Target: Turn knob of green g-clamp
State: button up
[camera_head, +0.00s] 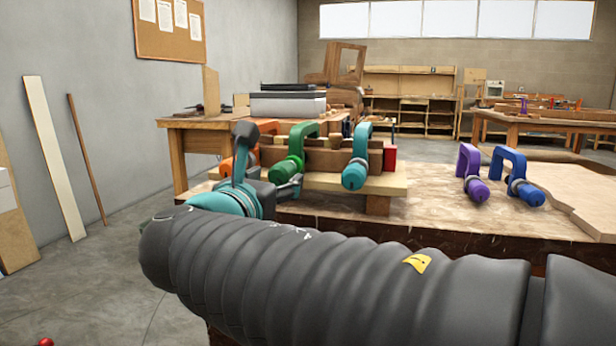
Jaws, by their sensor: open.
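The green g-clamp (303,131) is fixed on the wooden lamination (328,158), in the middle left of the head view. Its green knob (286,170) points toward me and to the lower left. My gripper (290,187) is just below and in front of that knob, partly hidden by my teal wrist. It is open, and nothing shows between its fingers. I cannot tell whether a finger touches the knob.
An orange clamp (243,146) is left of the green one, mostly behind my wrist. A teal clamp (357,168) is to its right. A purple clamp (470,172) and a blue clamp (518,178) stand on the workbench (430,212) with free room around them.

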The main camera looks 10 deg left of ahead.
jog(key=shift+w+d, duration=0.1)
jog(key=shift+w, duration=1.25)
jog(key=shift+c, duration=0.2)
jog(key=c, duration=1.1)
jog(key=shift+f+m+b, duration=0.25)
jog(key=shift+m+b, duration=0.85)
jog(key=shift+b, duration=0.15)
jog(key=shift+r+m+b, duration=0.1)
jog(key=shift+m+b, duration=0.7)
jog(key=shift+m, duration=0.2)
jog(key=shift+r+m, duration=0.2)
jog(key=shift+m, duration=0.3)
